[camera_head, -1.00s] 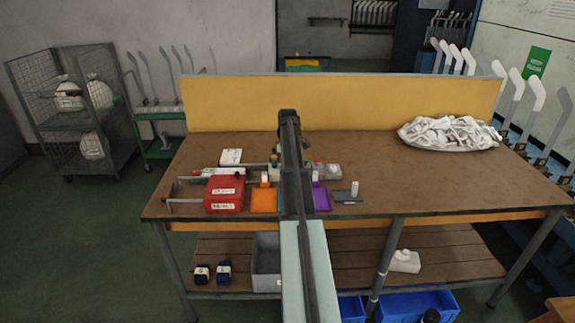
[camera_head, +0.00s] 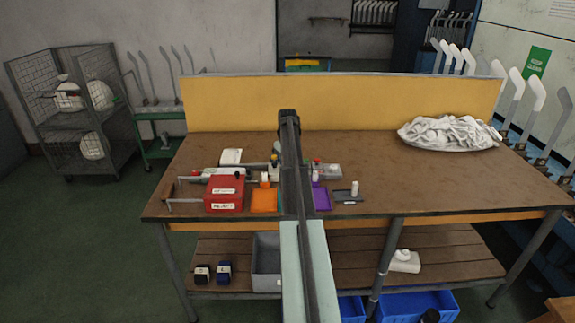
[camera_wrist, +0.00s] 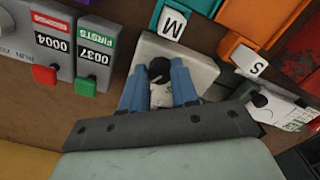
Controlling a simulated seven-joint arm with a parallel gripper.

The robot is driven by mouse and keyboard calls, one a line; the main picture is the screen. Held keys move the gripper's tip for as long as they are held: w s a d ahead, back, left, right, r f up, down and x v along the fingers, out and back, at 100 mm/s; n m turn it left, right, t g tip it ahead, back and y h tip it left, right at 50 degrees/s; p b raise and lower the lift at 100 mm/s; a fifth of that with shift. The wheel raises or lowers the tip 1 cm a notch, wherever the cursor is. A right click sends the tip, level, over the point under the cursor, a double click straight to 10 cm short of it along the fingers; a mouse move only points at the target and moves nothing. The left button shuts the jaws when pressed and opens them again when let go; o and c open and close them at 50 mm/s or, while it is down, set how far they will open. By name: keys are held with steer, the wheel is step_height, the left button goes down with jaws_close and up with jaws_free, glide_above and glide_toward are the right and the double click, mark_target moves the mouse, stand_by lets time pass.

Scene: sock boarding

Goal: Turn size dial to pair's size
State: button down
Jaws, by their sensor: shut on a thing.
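In the wrist view, my gripper (camera_wrist: 161,82) has its two blue fingers closed on a small black knob (camera_wrist: 159,66). The knob sits on a pale dial box (camera_wrist: 200,70) on the brown bench. The fingers and the dark gripper body cover much of the dial face, so its marks and setting cannot be read. A white tag marked M (camera_wrist: 171,24) stands beside the box, and one marked S (camera_wrist: 250,61) is to its right. In the head view my arm hides the gripper and the knob.
Counters (camera_wrist: 75,45) with red and green buttons stand left of the dial box. In the head view, a red box (camera_head: 224,190), orange tray (camera_head: 263,201) and purple tray (camera_head: 322,200) line the bench front. A pile of pale socks (camera_head: 447,132) lies back right; the bench's right side is clear.

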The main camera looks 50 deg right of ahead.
steer(key=shift+m, duration=1.3)
steer(key=c, duration=0.8)
jaws_free()
steer(key=shift+c, duration=0.2)
step_height(320, 180, up, 14)
steer(key=shift+f, duration=0.1)
